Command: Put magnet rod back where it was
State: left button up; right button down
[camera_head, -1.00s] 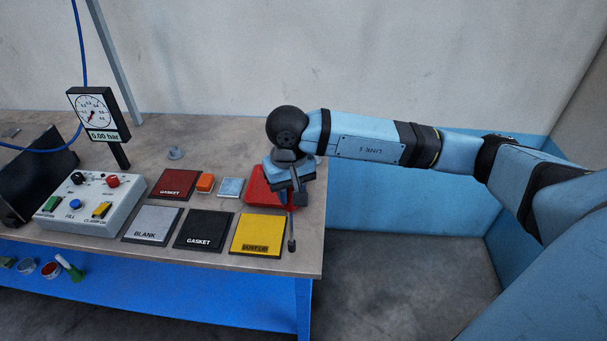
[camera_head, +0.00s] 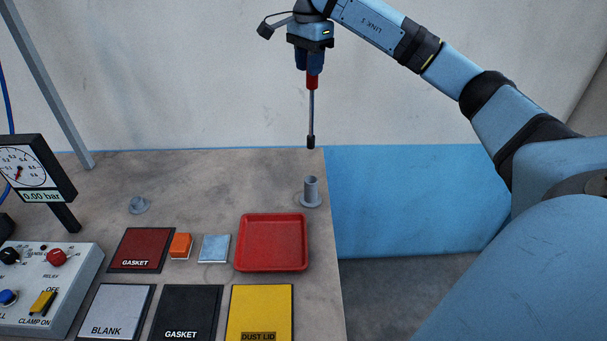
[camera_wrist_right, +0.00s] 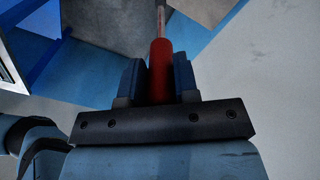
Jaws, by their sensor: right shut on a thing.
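My right gripper (camera_head: 310,68) is shut on the red handle of the magnet rod (camera_head: 311,108). The rod hangs upright, with its thin grey shaft and dark tip pointing down, high above the back right of the table. A small grey cup-like holder (camera_head: 311,190) on a round base stands near the table's right edge, almost straight below the tip in the head view and apart from it. The right wrist view shows the red handle (camera_wrist_right: 160,72) between the two blue fingers. My left gripper is not in view.
An empty-looking red tray (camera_head: 271,242) lies in front of the holder. Gasket, blank and dust lid plates (camera_head: 262,310), an orange block (camera_head: 181,246) and a light blue square (camera_head: 214,248) lie left and in front. A gauge (camera_head: 32,170) and control box (camera_head: 50,280) stand at left.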

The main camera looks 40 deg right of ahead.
jog(key=shift+d+f, duration=0.2)
jog(key=shift+f, duration=0.05)
jog(key=p, duration=0.2)
send_over(309, 138)
notch_tip(309, 138, down, 14)
jog(key=shift+d+f, duration=0.15)
notch_tip(309, 138, down, 4)
jog(key=shift+f, duration=0.35)
jog(key=shift+f, duration=0.1)
jog(key=c, duration=0.9)
grip_release()
jog(key=shift+o, duration=0.2)
